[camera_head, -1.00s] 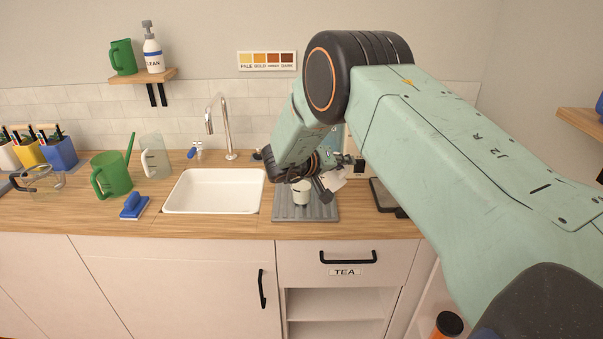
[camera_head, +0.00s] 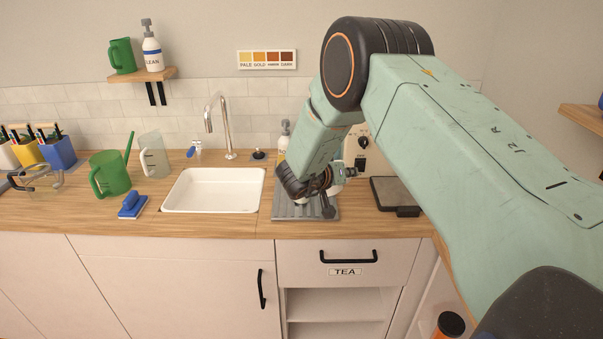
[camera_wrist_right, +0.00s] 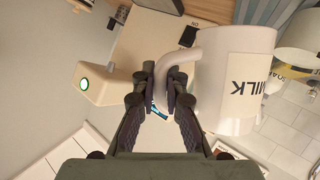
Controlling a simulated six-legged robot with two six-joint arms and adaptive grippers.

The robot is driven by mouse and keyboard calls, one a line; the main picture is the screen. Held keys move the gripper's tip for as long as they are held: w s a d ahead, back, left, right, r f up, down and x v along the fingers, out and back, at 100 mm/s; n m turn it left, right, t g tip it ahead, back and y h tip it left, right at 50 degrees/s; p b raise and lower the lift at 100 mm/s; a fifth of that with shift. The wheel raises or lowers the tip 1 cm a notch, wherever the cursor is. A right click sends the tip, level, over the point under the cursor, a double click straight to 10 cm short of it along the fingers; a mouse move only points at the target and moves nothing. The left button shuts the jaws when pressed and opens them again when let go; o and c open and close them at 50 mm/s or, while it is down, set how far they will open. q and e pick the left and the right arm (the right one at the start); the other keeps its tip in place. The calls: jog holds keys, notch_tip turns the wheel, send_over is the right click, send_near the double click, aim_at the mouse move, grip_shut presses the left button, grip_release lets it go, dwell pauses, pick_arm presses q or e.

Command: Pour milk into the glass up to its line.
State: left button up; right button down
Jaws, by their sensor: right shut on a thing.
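In the right wrist view a white jug (camera_wrist_right: 238,82) lettered MILK fills the right side. My right gripper (camera_wrist_right: 161,88) is shut on its curved handle. The lettering appears upside down there. In the head view this gripper (camera_head: 332,192) hangs low over the grey ribbed mat (camera_head: 285,211) right of the sink, hiding most of the jug. Small white patches show around its fingers, but I cannot tell which belong to the jug. I cannot make out a drinking glass with a line. My left gripper is in neither view.
A pump bottle (camera_head: 284,134) and a cream machine with a dial (camera_head: 363,142) stand behind my arm. A dark flat tray (camera_head: 390,190) lies at right.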

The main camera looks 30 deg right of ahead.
jog(key=shift+r+m+t, duration=0.5)
jog(key=shift+r+m, duration=0.05)
jog(key=shift+m, duration=0.05)
jog(key=shift+r+m+t+y+b, duration=0.35)
jog(key=shift+r+m+t, duration=0.1)
jog(key=shift+m+t, duration=0.2)
jog(key=shift+w+a+f+m+b, duration=0.15)
jog(key=shift+w+f+m+b, duration=0.2)
jog(key=shift+f+b, duration=0.35)
jog(key=shift+r+t, duration=0.25)
jog(key=shift+r, duration=0.1)
